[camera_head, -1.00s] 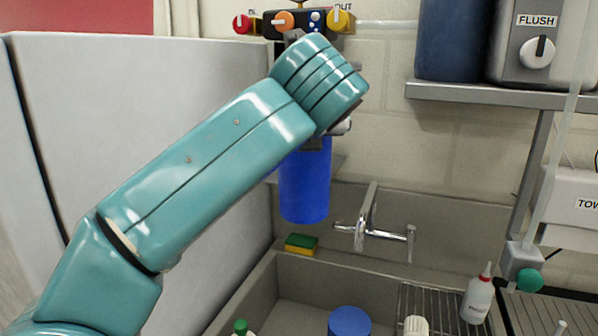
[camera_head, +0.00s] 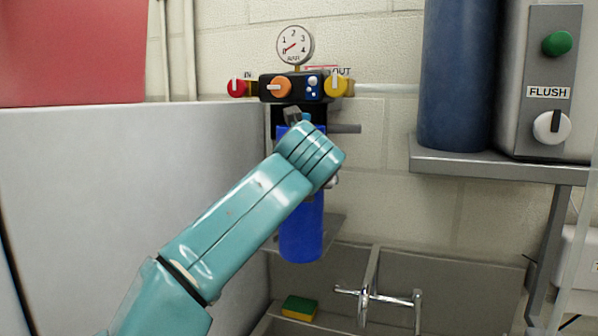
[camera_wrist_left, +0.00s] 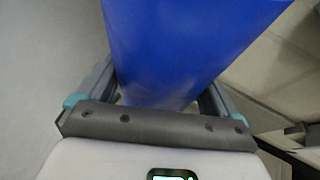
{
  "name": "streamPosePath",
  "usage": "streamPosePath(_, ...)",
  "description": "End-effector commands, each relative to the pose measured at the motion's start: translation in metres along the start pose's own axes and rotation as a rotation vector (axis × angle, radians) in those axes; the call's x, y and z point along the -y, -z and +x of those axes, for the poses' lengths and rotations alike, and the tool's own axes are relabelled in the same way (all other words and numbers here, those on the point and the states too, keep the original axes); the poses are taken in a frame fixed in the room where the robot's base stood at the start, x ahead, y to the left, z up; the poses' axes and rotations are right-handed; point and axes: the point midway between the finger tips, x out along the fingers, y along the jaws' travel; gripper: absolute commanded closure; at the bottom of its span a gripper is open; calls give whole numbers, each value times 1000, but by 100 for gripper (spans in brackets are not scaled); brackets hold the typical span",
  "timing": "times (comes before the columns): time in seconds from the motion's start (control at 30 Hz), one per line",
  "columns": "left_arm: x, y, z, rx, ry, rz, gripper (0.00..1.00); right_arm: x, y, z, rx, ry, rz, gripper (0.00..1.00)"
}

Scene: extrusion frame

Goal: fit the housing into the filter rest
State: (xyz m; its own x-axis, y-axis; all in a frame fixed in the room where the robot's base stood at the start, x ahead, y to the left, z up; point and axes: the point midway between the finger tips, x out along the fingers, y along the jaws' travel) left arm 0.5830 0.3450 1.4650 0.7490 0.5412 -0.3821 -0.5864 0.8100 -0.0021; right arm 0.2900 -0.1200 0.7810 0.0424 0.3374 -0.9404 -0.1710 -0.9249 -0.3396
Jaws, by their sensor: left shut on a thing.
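The housing (camera_head: 301,236) is a blue cylinder, about upright, below the valve block on the wall. My wrist covers its middle; some blue shows above the wrist too. My left gripper (camera_wrist_left: 160,92) is shut on the housing, with a finger on either side of it in the left wrist view. In the head view my wrist mostly hides the fingers. A grey plate (camera_head: 332,229) on the wall side, partly behind the housing, may be the filter rest; I cannot tell whether they touch. My right gripper is not in view.
The valve block (camera_head: 312,88) with red, orange and yellow knobs and a gauge (camera_head: 295,45) sits just above. A pale cabinet wall (camera_head: 120,190) stands close on the left. A faucet (camera_head: 370,297) and a sponge (camera_head: 299,308) are below. A shelf (camera_head: 480,160) is at right.

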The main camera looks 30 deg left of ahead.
Motion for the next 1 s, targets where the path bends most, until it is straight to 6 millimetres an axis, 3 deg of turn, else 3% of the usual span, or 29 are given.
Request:
streamPosePath(0.03, -2, -13, 11, 1, -6, -1, 61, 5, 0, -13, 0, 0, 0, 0)
streamPosePath(0.2, -1, -23, 40, 3, -2, -1, 61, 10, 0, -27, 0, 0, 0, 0)
streamPosePath(0.4, -1, -27, 54, 4, 0, -1, 61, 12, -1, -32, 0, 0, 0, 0)
streamPosePath(0.7, -1, -42, 86, 3, -1, 0, 61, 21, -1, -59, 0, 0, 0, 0)
streamPosePath(1.0, -1, -28, 92, 5, 0, -1, 61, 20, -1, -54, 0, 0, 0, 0)
